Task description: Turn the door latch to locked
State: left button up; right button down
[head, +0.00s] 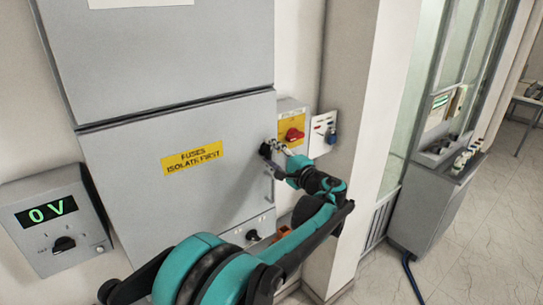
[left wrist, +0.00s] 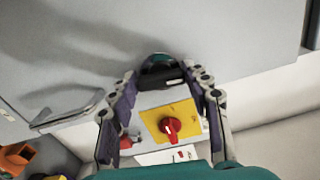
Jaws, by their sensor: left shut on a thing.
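The door latch is a small black knob (head: 265,151) near the right edge of the grey cabinet door (head: 215,190). In the left wrist view the latch (left wrist: 161,76) shows as a black bar, lying across between the fingertips, with a teal rounded part behind it. My left gripper (head: 273,148) reaches it from the right in the head view. In the left wrist view its two fingers (left wrist: 162,80) are closed on the latch's two ends. The fingers partly hide the latch in the head view, and its exact turn angle is hard to tell there. My right gripper is not in view.
A grey door handle (head: 269,172) sits just below the latch. A yellow-plated red rotary switch (head: 293,134) and a small panel with padlocks (head: 325,133) are close on the right. A meter box reading 0 V (head: 55,218) hangs at left.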

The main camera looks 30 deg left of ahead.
pick_arm(q)
jog(key=shift+n, duration=0.7)
jog(key=o, duration=1.2)
jog(key=shift+c, duration=0.2)
jog(key=v, duration=1.2)
